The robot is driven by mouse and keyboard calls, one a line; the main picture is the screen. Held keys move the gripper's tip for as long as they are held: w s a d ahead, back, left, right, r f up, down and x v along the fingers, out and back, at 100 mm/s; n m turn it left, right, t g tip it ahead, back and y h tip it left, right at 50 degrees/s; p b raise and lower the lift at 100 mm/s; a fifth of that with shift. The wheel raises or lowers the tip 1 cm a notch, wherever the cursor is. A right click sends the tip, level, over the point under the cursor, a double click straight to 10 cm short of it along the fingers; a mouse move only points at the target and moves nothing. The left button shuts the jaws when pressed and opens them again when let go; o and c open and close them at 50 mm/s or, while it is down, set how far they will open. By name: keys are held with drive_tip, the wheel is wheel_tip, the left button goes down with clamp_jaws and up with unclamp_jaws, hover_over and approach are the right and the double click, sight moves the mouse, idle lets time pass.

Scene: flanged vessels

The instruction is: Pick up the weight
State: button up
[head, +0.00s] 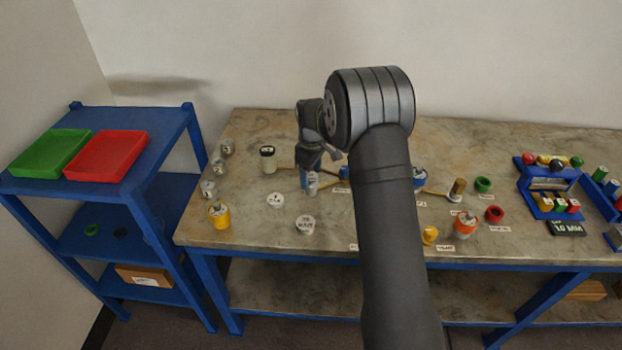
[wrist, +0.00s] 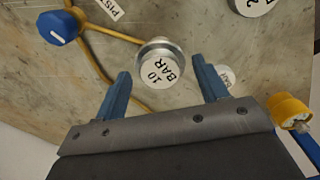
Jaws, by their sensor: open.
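A round silver weight with a white top marked "10 BAR" (wrist: 160,68) stands on the bench in the wrist view. My gripper (wrist: 163,75) is open, its blue fingers on either side of the weight in that view and apart from it. The fingers hold nothing. In the head view my gripper (head: 309,184) is low over the left half of the bench, and a small silver piece shows beside its fingers. My arm hides part of the bench there.
A blue-capped valve (wrist: 58,27) and yellow pipe lie close to the weight in the wrist view. A yellow vessel (head: 219,215) and silver cylinders (head: 209,188) stand on the bench's left.

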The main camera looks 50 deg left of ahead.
drive_tip(key=c, duration=1.2)
drive_tip(key=shift+r, duration=0.1)
